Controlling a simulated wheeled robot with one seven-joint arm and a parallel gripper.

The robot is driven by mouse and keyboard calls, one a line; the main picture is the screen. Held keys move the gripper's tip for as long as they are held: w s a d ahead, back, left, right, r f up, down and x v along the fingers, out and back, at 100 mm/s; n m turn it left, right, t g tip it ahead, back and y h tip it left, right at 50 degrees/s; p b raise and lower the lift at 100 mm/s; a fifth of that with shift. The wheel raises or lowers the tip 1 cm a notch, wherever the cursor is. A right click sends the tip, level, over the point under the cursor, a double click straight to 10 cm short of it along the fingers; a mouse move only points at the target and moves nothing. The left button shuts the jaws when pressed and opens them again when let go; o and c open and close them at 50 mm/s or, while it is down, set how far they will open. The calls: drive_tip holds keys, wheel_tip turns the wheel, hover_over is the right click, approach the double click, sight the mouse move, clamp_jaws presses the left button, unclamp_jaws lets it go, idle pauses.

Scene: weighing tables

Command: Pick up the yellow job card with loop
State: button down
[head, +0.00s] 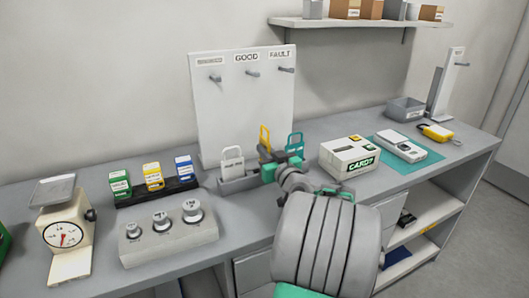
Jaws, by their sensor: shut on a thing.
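The yellow job card with loop (265,138) stands upright at the grey card holder (238,184) in front of the white board. Its loop shows above my gripper; its lower part is hidden behind the gripper. My gripper (267,157) is shut on the yellow card. I cannot tell whether the card still touches the holder. A white card (232,160) stands to the left in the holder, and a teal card (297,141) stands just to the right of my gripper.
The hook board (222,115) stands behind. To the left are small coloured boxes (154,176), a weight block (170,243) and a dial scale (66,232). To the right are a white card box (347,157), a white device (400,147) and a yellow tag (436,132).

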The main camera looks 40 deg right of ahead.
sight(269, 143)
drive_tip(key=shift+r, duration=0.55)
wheel_tip(269, 143, up, 3)
drive_tip(key=shift+s+f, duration=0.15)
drive_tip(key=s+a+r, duration=0.8)
drive_tip(key=s+r, duration=0.1)
drive_tip(key=s, duration=0.2)
drive_tip(key=shift+s+b, duration=0.15)
drive_tip(key=shift+b, duration=0.3)
